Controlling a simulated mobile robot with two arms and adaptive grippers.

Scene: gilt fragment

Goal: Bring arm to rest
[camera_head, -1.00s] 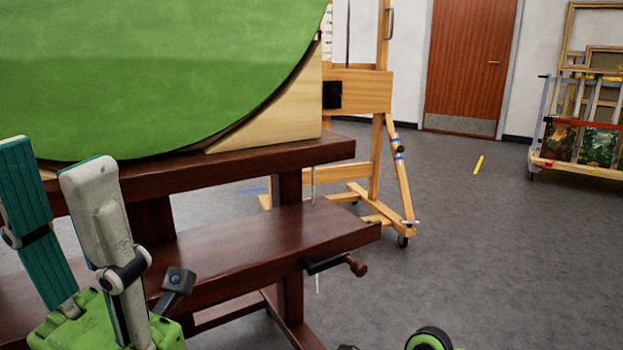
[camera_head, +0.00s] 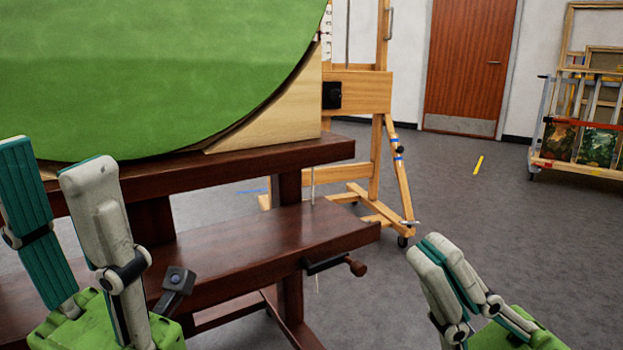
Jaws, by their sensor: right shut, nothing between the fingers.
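My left gripper (camera_head: 52,152) stands upright at the lower left, with its two fingers apart and nothing between them. It is in front of the dark wooden easel (camera_head: 270,232). My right gripper (camera_head: 430,248) is at the lower right, its fingers together and empty, pointing up and to the left. It is to the right of the easel's lower shelf and apart from it in the picture. The rest of both arms is out of view.
A large green rounded panel (camera_head: 150,70) rests on the easel's upper ledge, with a pale wooden wedge (camera_head: 280,112) beside it. A crank handle (camera_head: 338,264) sticks out from the shelf. A light wooden easel (camera_head: 365,92) and a painting cart (camera_head: 580,145) stand behind. Grey floor is free at right.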

